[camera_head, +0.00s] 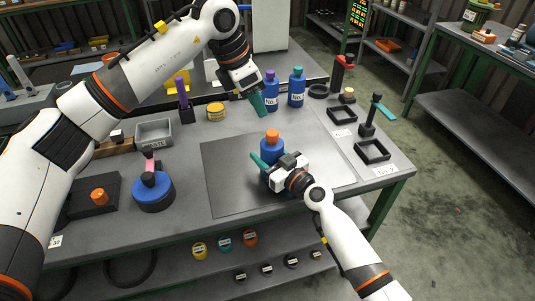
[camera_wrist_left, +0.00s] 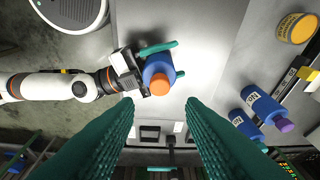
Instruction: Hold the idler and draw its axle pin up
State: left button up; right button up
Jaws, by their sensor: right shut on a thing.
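The held piece, which I take to be the idler (camera_head: 272,154), is a blue bottle-shaped body standing upright on a grey mat. Its orange top (camera_head: 272,135), which I take to be the axle pin's head, sticks up from it. My right gripper (camera_head: 267,165) is shut on the blue body, its teal fingers on either side. The left wrist view shows the blue body (camera_wrist_left: 158,66) and orange top (camera_wrist_left: 159,85) from above. My left gripper (camera_head: 258,104) is higher, behind and apart from the piece. Its fingers (camera_wrist_left: 165,122) are spread with nothing between them.
Blue bottles with purple (camera_head: 270,91) and teal (camera_head: 296,88) caps stand behind the grey mat (camera_head: 225,178). A yellow tin (camera_head: 216,112) is behind left. A blue disc with a black knob (camera_head: 153,192) and a black block (camera_head: 92,198) are left. Black frames (camera_head: 372,151) lie right.

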pick_arm(q)
jog(key=shift+o, duration=0.5)
jog(key=shift+o, duration=1)
jog(key=shift+f, duration=0.15)
jog(key=t+h, duration=0.1)
jog(key=h, duration=0.4)
send_over(267, 136)
jog(key=shift+m, duration=0.4)
jog(key=f, duration=0.3)
jog(key=s+f, duration=0.1)
jog(key=f, duration=0.1)
jog(key=shift+a, duration=0.25)
jog(key=s+a+f+n+t+h, duration=0.45)
jog(key=s+a+t, duration=0.2)
jog(key=t, duration=0.25)
jog(key=shift+h, duration=0.25)
jog(key=x, duration=0.7)
jog(key=f+x, duration=0.1)
jog(key=x, duration=0.3)
jog(key=shift+w, duration=0.6)
